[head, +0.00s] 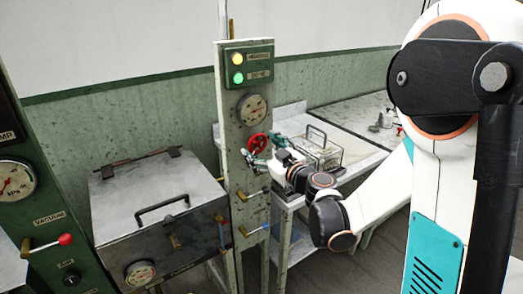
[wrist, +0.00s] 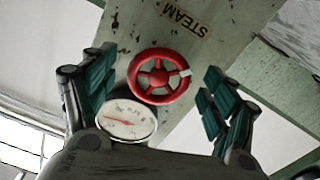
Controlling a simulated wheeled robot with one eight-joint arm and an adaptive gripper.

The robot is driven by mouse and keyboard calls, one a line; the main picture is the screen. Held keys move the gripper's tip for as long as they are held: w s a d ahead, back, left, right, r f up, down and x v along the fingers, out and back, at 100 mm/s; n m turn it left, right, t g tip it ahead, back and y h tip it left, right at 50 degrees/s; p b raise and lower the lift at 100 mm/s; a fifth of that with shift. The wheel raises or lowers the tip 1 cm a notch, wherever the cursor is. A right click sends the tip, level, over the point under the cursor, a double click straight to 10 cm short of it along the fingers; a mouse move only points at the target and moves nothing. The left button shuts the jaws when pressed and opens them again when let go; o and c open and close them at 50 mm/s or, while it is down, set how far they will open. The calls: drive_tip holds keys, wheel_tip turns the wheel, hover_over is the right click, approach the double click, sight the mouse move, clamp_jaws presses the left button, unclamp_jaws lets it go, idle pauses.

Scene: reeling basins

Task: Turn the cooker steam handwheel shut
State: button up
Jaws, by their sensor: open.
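The steam handwheel is a red spoked wheel (head: 257,143) on a pale green post, to the left of my gripper (head: 264,157) in the head view. In the wrist view the red handwheel (wrist: 160,76) sits between the fingers and a little beyond them, with a white mark on its right rim. A "STEAM" label (wrist: 187,22) is on the post beside it. My gripper (wrist: 158,90) is open, with a green-padded finger on each side of the wheel. In the wrist view neither finger appears to touch the rim.
A round gauge (wrist: 128,120) lies close to the wheel. The post (head: 231,130) carries a lamp box (head: 249,67) with yellow and green lamps, and small levers lower down. A lidded metal cooker (head: 155,190) stands left. A bench (head: 345,130) with a wire basket (head: 322,150) stands right.

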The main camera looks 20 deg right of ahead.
drive_tip(key=shift+w, duration=0.15)
drive_tip(key=shift+c, duration=0.3)
drive_tip(key=c, duration=1)
